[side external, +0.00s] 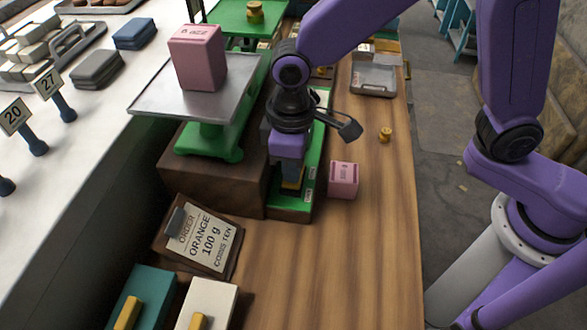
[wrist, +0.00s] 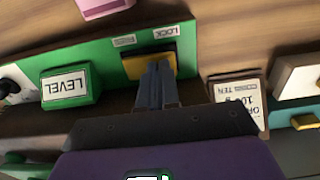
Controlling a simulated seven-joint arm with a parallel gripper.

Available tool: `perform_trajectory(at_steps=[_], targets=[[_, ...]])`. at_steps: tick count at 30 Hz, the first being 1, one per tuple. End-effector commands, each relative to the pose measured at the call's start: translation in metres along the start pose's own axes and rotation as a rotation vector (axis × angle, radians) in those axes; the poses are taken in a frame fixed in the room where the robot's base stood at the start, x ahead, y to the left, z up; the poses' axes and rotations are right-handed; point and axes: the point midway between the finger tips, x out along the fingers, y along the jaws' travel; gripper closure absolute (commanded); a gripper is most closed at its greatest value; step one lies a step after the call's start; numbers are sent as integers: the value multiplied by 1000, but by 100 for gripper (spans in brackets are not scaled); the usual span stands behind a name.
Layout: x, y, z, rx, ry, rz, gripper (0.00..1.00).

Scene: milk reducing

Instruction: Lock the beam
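The beam lock is a yellow slider (wrist: 132,68) on the green base panel (wrist: 205,40) of the scale; it also shows in the side view (side external: 291,185). In the wrist view the slider lies below the LOCK label (wrist: 166,32) and the FREE label (wrist: 124,40), reaching under both. My gripper (wrist: 158,68) points at the slider with its two grey fingers together, their tips in front of its middle. It also shows in the side view (side external: 290,178), low over the panel. Whether the fingertips touch the slider is hard to tell.
A pink box (side external: 197,57) stands on the scale's metal pan (side external: 150,100). A smaller pink block (side external: 343,180) sits right of the panel. A green LEVEL box (wrist: 70,85) is beside the slider. An order card (side external: 203,240) stands in front. The wooden counter is clear at front right.

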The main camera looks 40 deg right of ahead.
Motion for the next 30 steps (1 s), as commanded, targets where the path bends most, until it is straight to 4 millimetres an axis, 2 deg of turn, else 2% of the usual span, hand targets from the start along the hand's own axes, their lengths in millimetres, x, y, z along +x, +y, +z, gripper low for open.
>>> perform_trajectory(at_steps=[11,30], targets=[[2,1,0,1,0,1,100],[-42,0,-1,0,3,0,100]])
